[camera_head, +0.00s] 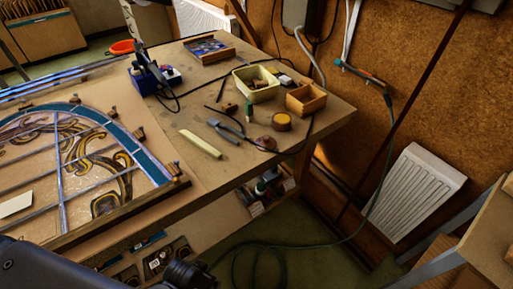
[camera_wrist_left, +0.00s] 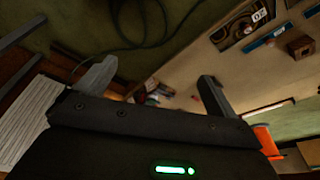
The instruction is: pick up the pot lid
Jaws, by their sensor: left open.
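A small brown round piece (camera_head: 265,142), which looks like the pot lid, lies on the workbench near its front right edge. A round pot with yellow-orange contents (camera_head: 281,121) stands open just behind it. My left gripper (camera_wrist_left: 155,88) is open, its two fingers wide apart with nothing between them in the left wrist view. In the head view its dark wrist end shows at the bottom, below and left of the lid and well apart from it. The lid cannot be made out in the left wrist view. My right gripper is not in view.
Pliers (camera_head: 226,128) lie just left of the lid, and a dark cable runs past its right. A wooden box (camera_head: 305,99), a cream tub (camera_head: 257,85) and a green bottle (camera_head: 249,112) stand behind. The leaded panel (camera_head: 62,165) fills the left. A radiator (camera_head: 413,190) is at right.

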